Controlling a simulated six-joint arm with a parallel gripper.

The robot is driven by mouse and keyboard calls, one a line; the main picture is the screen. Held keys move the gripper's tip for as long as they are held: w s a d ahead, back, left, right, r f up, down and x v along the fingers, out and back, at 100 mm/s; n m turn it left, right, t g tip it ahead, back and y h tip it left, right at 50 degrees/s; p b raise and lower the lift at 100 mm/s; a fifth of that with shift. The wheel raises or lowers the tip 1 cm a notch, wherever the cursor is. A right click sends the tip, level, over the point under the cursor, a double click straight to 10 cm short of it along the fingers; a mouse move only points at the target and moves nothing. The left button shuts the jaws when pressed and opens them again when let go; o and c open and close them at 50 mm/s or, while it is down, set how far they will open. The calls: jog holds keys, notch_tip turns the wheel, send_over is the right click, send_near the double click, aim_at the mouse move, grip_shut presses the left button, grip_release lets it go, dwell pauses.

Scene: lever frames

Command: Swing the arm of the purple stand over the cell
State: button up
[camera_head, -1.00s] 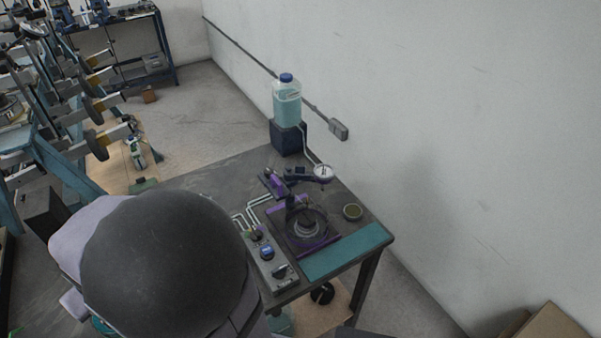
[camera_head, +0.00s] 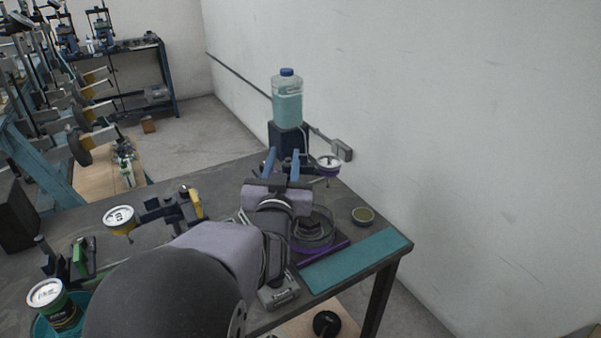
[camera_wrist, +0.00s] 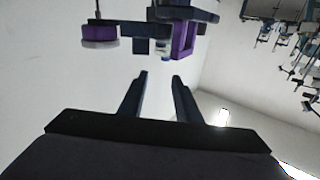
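The purple stand's arm ends in a round white dial with a purple rim (camera_head: 329,162), right of my gripper (camera_head: 283,157) in the head view. My wrist hides the stand's base there. The cell is the round dark ring (camera_head: 313,232) with a purple edge strip, nearer the camera than the dial and partly covered by my wrist. In the wrist view, the purple dial (camera_wrist: 100,34) and the stand's purple block (camera_wrist: 184,40) lie beyond my fingertips (camera_wrist: 160,76). My fingers are apart with nothing between them. I see no contact with the stand.
A bottle of blue liquid (camera_head: 287,100) stands on a dark block behind the dial. A small round dish (camera_head: 362,215) and a teal mat (camera_head: 356,260) lie at right. A yellow stand (camera_head: 190,203) and a green stand (camera_head: 82,256) with dials are at left. A wall runs behind.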

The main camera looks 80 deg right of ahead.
aim_at(301, 156)
jog(key=shift+g+y, duration=0.3)
jog(key=shift+g, duration=0.4)
jog(key=s+f, duration=0.2)
jog(key=s, duration=0.1)
jog(key=shift+s+a+f, duration=0.1)
jog(key=shift+f, duration=0.2)
jog(key=shift+d+r+p, duration=0.1)
jog(key=shift+d+p, duration=0.1)
jog(key=shift+p, duration=0.35)
jog(key=shift+w+d+p, duration=0.25)
jog(key=shift+d+p, duration=1.05)
jog(key=shift+d, duration=0.45)
jog(key=shift+w+d+p, duration=0.2)
jog(key=shift+d+p, duration=1.1)
jog(key=shift+d, duration=0.4)
grip_shut()
